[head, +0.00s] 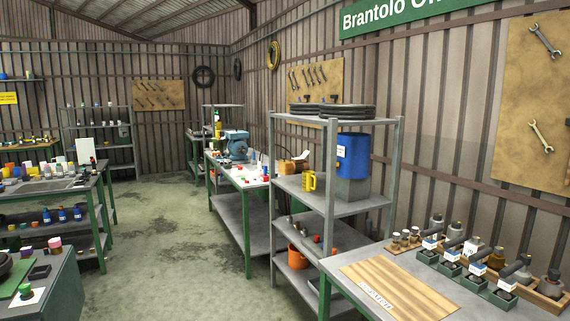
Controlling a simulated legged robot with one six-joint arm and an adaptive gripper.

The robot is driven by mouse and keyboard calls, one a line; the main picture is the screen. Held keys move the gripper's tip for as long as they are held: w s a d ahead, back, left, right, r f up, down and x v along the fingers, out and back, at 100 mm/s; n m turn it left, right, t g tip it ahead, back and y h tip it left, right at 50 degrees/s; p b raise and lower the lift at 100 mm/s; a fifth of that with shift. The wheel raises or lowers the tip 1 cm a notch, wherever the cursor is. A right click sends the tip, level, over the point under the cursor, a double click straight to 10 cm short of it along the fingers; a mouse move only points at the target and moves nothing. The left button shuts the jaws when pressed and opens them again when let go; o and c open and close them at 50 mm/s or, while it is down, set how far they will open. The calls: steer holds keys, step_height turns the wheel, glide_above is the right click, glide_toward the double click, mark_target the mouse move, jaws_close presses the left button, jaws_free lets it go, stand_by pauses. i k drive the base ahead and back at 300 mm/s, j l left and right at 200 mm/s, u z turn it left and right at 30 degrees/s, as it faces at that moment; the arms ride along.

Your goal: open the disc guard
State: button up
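I cannot pick out a disc guard in the head view. A blue machine (236,142) stands on the green-legged workbench (228,173) in the middle distance. It is too small to tell what it is or whether it has a guard. My gripper is not in view.
A grey shelf rack (329,190) with a blue container (353,155) and a yellow mug (309,181) stands right of centre. A near bench at right holds a wooden board (400,288) and several bottles. Benches line the left. The concrete floor (170,240) between is clear.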

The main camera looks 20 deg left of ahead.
mark_target(283, 163)
steer(key=i+j+u, duration=0.75)
steer(key=i+u, duration=0.15)
steer(key=i, duration=0.4)
steer(key=i+u, duration=0.3)
steer(key=i, duration=1.9)
steer(key=i+z, duration=0.1)
steer(key=i, duration=0.4)
steer(key=i+j+z, duration=0.15)
steer(key=i, duration=0.35)
steer(key=i+j+z, duration=0.1)
steer(key=i, duration=0.35)
steer(key=i+j+z, duration=0.2)
steer(key=i+z, duration=0.25)
steer(key=i+j+z, duration=0.65)
steer(key=z, duration=0.3)
steer(key=i+j+z, duration=0.2)
steer(key=j+z, duration=0.25)
steer(key=j, duration=0.25)
